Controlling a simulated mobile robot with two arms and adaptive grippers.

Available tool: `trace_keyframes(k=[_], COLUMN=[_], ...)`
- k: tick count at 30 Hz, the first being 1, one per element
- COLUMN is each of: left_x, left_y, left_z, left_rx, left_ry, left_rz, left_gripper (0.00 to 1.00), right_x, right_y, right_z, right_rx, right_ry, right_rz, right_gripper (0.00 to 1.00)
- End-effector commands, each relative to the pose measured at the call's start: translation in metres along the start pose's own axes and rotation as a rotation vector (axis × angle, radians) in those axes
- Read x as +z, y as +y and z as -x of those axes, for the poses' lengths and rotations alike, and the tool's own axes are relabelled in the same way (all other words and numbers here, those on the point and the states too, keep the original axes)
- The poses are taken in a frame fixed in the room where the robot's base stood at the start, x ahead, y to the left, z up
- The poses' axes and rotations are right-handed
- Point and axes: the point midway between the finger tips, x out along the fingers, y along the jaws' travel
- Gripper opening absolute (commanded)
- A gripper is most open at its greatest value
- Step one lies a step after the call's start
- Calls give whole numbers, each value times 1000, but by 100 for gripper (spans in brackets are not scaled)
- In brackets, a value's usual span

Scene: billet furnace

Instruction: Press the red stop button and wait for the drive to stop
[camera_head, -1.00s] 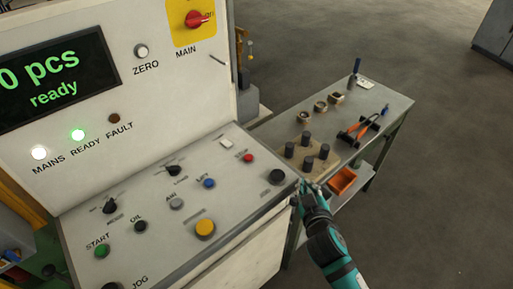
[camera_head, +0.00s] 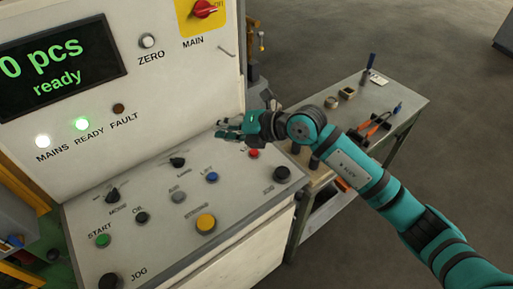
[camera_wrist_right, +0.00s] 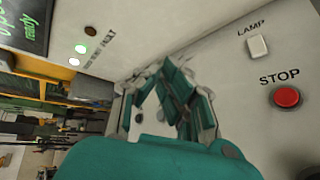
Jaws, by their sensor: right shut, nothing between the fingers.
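The red stop button (camera_head: 253,153) sits on the sloped control panel (camera_head: 150,240), partly beside my right arm in the head view. In the right wrist view the red button (camera_wrist_right: 287,97) shows clearly under the label STOP, to the right of the fingers. My right gripper (camera_head: 222,130) is shut and empty, above the back of the panel and to the left of the stop button. It also shows in the right wrist view (camera_wrist_right: 178,88). The display (camera_head: 55,75) reads "0 pcs ready". My left gripper is not in view.
A white lamp switch (camera_wrist_right: 257,46) is near the stop button. Yellow (camera_head: 206,223), blue (camera_head: 212,177), green (camera_head: 103,241) and black (camera_head: 281,174) controls share the panel. The upright cabinet face stands behind. A side table (camera_head: 400,95) with parts and tools is at the right.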

Motion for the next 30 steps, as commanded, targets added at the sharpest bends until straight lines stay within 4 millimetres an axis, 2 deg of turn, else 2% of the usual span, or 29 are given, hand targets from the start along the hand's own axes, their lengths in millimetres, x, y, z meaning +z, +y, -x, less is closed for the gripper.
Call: trace_keyframes(k=[1, 4, 10, 25, 30], left_x=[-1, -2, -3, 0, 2], left_y=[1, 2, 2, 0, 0], left_z=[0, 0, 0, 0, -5], left_rx=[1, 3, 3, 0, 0], left_ry=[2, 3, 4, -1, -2], left_rz=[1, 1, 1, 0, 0], left_gripper=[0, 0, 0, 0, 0], right_x=[14, 34, 59, 62, 59], right_y=[-14, -38, -58, -63, -71], right_z=[4, 14, 30, 32, 28], right_rx=[-114, -285, -452, -476, -476], right_ry=[-11, -37, -84, -92, -92], right_rz=[60, 122, 171, 176, 176], right_gripper=[0, 0, 0, 0, 0])
